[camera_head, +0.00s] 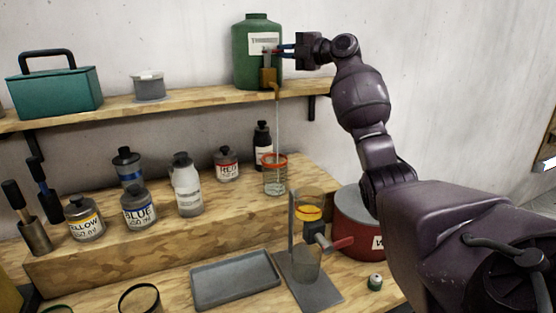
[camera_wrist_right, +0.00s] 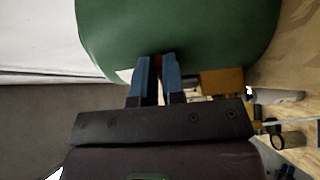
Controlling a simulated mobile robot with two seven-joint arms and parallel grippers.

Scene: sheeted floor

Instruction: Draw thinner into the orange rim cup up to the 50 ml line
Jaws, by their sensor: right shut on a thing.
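A green thinner jug (camera_head: 257,30) with a white label stands on the wall shelf; it also fills the top of the right wrist view (camera_wrist_right: 180,35). Its brass tap (camera_head: 269,77) hangs over the shelf edge. A thin clear stream falls from the spout into the orange rim cup (camera_head: 275,182), upright on the wooden step below. The cup's liquid level and 50 ml line are too small to read. My right gripper (camera_head: 284,49) is shut on the tap's handle, of which a little red (camera_wrist_right: 160,60) shows between the fingers. My left gripper is not in view.
Paint bottles, including blue (camera_head: 139,209) and yellow (camera_head: 85,222), stand left of the cup. A stand with an orange-banded funnel cup (camera_head: 309,205), a red pot (camera_head: 352,222) and a grey tray (camera_head: 235,280) are in front. A teal toolbox (camera_head: 55,93) sits on the shelf.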

